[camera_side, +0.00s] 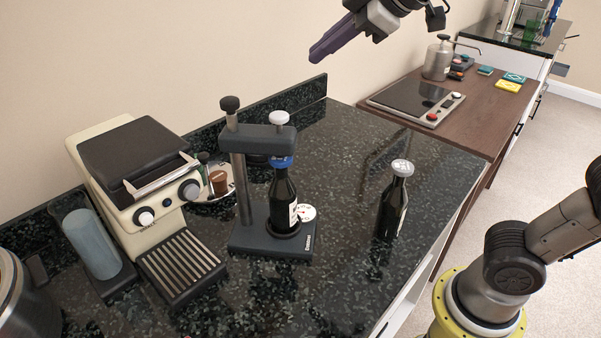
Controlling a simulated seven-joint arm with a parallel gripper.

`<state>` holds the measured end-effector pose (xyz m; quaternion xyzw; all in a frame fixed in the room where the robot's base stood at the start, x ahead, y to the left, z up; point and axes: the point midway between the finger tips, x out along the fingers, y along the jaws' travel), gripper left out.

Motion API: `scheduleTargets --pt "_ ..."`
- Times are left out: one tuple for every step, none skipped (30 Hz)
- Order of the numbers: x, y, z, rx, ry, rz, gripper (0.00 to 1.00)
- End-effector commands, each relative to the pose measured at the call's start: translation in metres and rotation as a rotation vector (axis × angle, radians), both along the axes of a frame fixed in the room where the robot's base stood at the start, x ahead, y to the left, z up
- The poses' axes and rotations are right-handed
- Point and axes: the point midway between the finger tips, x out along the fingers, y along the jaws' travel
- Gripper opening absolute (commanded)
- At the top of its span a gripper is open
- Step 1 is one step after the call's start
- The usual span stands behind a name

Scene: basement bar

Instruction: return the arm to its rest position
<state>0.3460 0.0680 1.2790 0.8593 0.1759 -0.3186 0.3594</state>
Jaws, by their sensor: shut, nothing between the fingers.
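My gripper (314,55) is at the top centre of the side view, in the air above the back of the dark stone counter (345,160). Its purple fingers are together with nothing between them, and they point down to the left. It is well apart from everything on the counter. My arm's yellow-ringed base is at the lower right; the links between base and gripper are partly outside the picture.
A dark bottle (283,204) stands in a capping stand (240,165). Another bottle (393,208) with a grey cap stands upright to its right. An espresso machine (140,165) is at left.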

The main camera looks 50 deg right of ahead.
Motion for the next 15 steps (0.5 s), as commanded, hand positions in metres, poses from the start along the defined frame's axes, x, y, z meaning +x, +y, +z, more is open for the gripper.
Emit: scheduleTargets --pt "-0.017 -0.018 -0.009 0.020 0.013 -0.054 0.00" --pt "-0.027 -0.026 -0.016 0.036 0.025 -0.086 0.00" --pt "-0.041 -0.037 -0.027 0.061 0.042 -0.131 0.00" --pt "-0.052 -0.044 -0.036 0.081 0.058 -0.166 0.00" --pt "-0.063 -0.050 -0.046 0.104 0.074 -0.204 0.00" --pt "-0.079 -0.057 -0.060 0.136 0.097 -0.255 0.00" --pt "-0.090 -0.062 -0.071 0.163 0.115 -0.295 0.00" --pt "-0.102 -0.066 -0.084 0.190 0.135 -0.336 0.00" --pt "-0.117 -0.070 -0.100 0.227 0.160 -0.389 0.00" --pt "-0.127 -0.072 -0.112 0.254 0.180 -0.427 0.00" --pt "-0.137 -0.073 -0.124 0.278 0.200 -0.463 0.00" --pt "-0.148 -0.074 -0.138 0.311 0.226 -0.507 0.00" --pt "-0.156 -0.074 -0.148 0.331 0.246 -0.536 0.00" --pt "-0.162 -0.074 -0.157 0.351 0.263 -0.562 0.00" --pt "-0.170 -0.073 -0.168 0.374 0.288 -0.593 0.00"
